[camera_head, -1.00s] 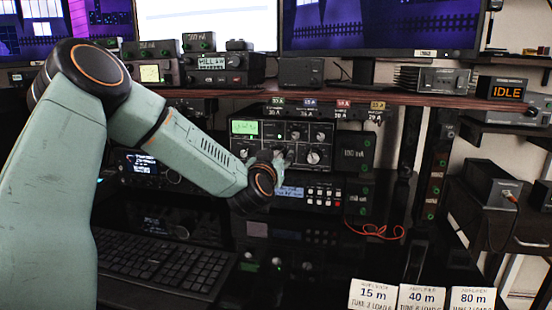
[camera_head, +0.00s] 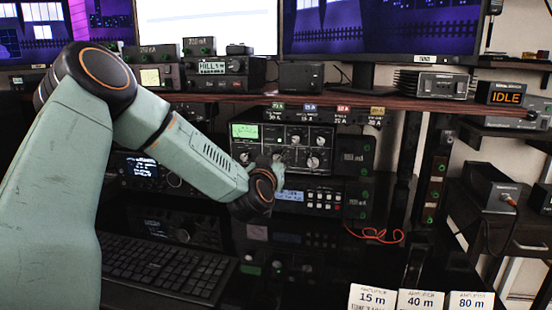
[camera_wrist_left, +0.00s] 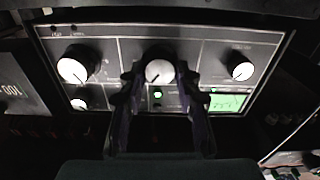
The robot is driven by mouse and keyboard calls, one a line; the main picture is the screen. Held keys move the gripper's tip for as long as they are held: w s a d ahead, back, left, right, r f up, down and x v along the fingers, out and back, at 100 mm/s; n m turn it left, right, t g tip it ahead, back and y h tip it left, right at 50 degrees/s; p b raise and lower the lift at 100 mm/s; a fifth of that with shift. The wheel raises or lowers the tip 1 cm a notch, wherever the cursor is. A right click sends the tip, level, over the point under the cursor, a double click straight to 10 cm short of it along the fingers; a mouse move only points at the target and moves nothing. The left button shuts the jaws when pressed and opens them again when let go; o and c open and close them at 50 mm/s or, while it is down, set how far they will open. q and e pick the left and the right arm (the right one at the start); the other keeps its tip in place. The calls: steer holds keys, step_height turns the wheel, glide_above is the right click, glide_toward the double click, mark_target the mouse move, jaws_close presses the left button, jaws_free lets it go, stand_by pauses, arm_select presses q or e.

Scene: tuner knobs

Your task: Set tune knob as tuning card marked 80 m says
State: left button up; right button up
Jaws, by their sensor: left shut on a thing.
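The amplifier (camera_head: 262,168) with a lit green meter (camera_head: 245,132) and several round knobs stands under the shelf. My left gripper (camera_head: 278,167) reaches its front panel. In the left wrist view, the fingers of my left gripper (camera_wrist_left: 158,85) are shut around the middle white knob (camera_wrist_left: 158,70), whose dark pointer line shows. The panel looks upside down there. A larger knob (camera_wrist_left: 74,67) is to its left and another knob (camera_wrist_left: 241,70) to its right. The panel lettering is too small to read. The 80 m card (camera_head: 471,301) is at the lower right, its lower lines cut off. My right gripper is out of view.
The 15 m card (camera_head: 373,298) and 40 m card (camera_head: 421,300) stand beside the 80 m card. A radio (camera_head: 310,200) sits below the amplifier, and dark boxes (camera_head: 354,158) are to its right. A keyboard (camera_head: 170,268) lies front left. An IDLE sign (camera_head: 505,97) glows orange.

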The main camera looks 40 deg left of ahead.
arm_select(q)
steer(key=o, duration=1.2)
steer(key=shift+c, duration=0.2)
steer(key=v, duration=1.2)
stand_by(0.5)
